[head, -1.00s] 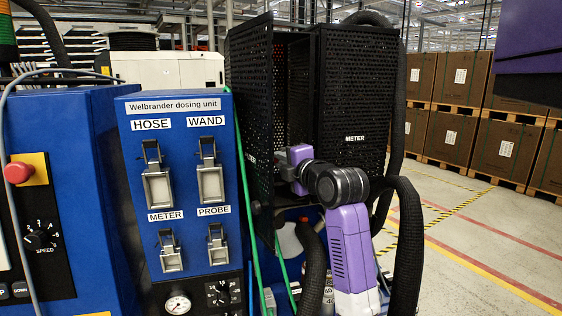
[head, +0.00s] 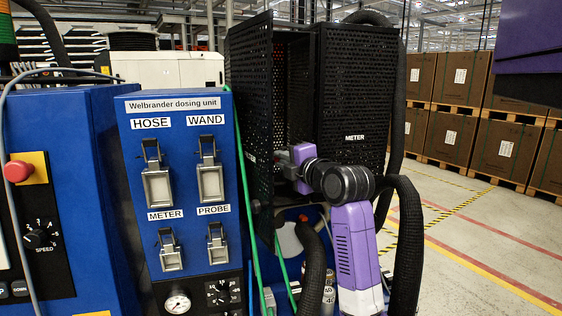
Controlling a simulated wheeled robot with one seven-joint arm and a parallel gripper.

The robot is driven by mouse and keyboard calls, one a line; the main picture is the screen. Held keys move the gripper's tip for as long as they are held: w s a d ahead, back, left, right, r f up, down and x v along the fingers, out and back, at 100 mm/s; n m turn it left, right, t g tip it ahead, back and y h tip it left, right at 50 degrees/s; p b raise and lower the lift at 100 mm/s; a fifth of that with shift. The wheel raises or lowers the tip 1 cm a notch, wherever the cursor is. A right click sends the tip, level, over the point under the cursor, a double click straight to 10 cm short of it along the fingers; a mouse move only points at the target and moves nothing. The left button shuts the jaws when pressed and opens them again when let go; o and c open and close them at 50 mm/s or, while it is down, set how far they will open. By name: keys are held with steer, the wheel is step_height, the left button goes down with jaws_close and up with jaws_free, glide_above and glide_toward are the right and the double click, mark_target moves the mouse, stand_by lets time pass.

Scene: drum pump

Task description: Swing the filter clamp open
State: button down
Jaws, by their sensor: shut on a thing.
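My gripper (head: 290,168) reaches from the right into the opening of a black perforated cage. Only its purple and grey body shows clearly; the fingertips are small, dark and mostly hidden behind the cage's left panel (head: 250,110). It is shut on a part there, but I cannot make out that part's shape. The filter clamp cannot be told apart in this view. The right cage panel (head: 354,95), marked METER, stands just behind and above my wrist.
A blue dosing unit (head: 180,200) with several latches stands to the left. Green lines (head: 246,190) run down its right side. Thick black hoses (head: 408,240) curve close around my arm. The floor (head: 460,270) at the right is clear, with stacked boxes (head: 470,110) beyond.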

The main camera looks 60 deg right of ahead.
steer(key=shift+s+d+f+n+t+y+b, duration=0.1)
steer(key=shift+s+d+n+t+y+b, duration=0.25)
steer(key=shift+s+n+y+b, duration=0.35)
steer(key=shift+s+d+r+n+t+y+b, duration=0.1)
steer(key=shift+s+d+n+t+y+b, duration=0.15)
steer(key=shift+n+t+y+b, duration=0.45)
steer(key=shift+s+d+f+n+t+y+b, duration=0.15)
steer(key=shift+s+d+n+y+b, duration=0.25)
steer(key=shift+y+b, duration=0.6)
steer(key=shift+s, duration=0.1)
steer(key=c, duration=1.4)
jaws_free()
steer(key=shift+c, duration=0.2)
steer(key=shift+a, duration=0.1)
steer(key=b+v, duration=0.1)
steer(key=v, duration=0.6)
steer(key=shift+s, duration=0.4)
steer(key=shift+c, duration=0.2)
